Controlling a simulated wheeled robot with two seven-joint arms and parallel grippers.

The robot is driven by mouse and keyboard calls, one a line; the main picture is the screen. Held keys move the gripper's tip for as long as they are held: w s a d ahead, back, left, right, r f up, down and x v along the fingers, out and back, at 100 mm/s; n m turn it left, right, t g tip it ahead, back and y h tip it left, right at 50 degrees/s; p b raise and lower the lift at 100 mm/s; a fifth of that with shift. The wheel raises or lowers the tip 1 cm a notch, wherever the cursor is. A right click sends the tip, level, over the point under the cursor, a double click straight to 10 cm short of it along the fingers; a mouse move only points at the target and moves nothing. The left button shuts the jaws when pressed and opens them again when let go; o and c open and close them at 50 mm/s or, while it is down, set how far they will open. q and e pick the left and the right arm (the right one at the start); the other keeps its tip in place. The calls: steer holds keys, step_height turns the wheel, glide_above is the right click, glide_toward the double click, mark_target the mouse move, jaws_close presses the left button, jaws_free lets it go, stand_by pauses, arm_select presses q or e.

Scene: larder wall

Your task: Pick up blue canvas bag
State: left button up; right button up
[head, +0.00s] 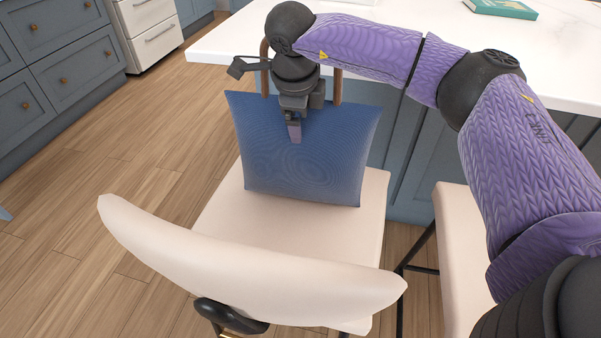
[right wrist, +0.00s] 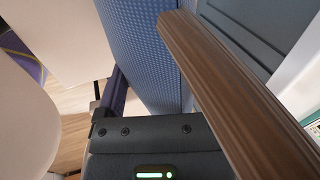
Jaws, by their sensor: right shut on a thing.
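The blue canvas bag (head: 305,165) stands upright on the cream seat of a chair, with brown handles (head: 337,86) rising from its top. My right gripper (head: 294,132) comes down over the bag's upper edge, its fingers against the near face, and is shut on the bag. In the right wrist view the bag's blue weave (right wrist: 148,50) runs close beside the gripper, and a brown handle (right wrist: 235,90) crosses in front. The exact pinch point is hidden there. My left gripper is in neither view.
The cream chair (head: 235,255) has its curved backrest on the near side. A second cream chair (head: 455,235) stands at the right. A white counter (head: 385,100) lies behind the bag, with a green book (head: 500,8) on it. Wooden floor on the left is clear.

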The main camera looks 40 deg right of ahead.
jaws_close()
steer(key=shift+r, duration=0.1)
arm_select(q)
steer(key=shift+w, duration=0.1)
arm_select(e)
step_height(320, 180, up, 9)
steer(key=p, duration=0.4)
steer(key=shift+w+r, duration=0.1)
steer(key=shift+r, duration=0.05)
steer(key=shift+r+p, duration=0.35)
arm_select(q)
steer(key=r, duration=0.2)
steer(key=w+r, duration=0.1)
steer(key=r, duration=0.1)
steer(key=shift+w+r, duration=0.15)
